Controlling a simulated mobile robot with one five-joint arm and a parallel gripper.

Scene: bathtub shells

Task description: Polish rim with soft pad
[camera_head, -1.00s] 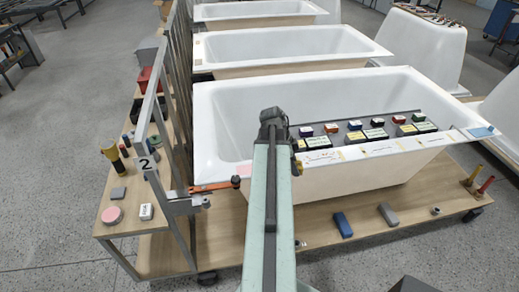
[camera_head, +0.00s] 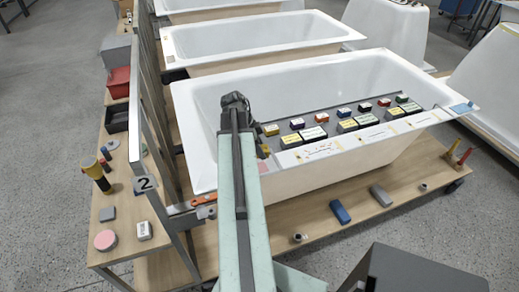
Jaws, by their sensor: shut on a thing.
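The near white tub (camera_head: 185,125) stands upright on a wooden cart. Its near rim runs behind my arm. Pale taped stretches with marks (camera_head: 320,150) lie along this rim to the right. My gripper (camera_head: 263,150) shows only as a small dark and yellowish piece at the right edge of my arm. It is over or beside the near rim, and contact cannot be seen. Its jaws and what they hold are mostly hidden. A pink patch (camera_head: 262,167) shows just below it. A round pink pad (camera_head: 105,240) lies on the side shelf at left.
Several labelled blocks (camera_head: 313,132) sit on a grey board across the tub. An orange-red clamp (camera_head: 203,200) is at the rim's left corner by a metal frame (camera_head: 160,150). Blue and grey blocks (camera_head: 340,212) lie on the cart deck. Open floor lies at left.

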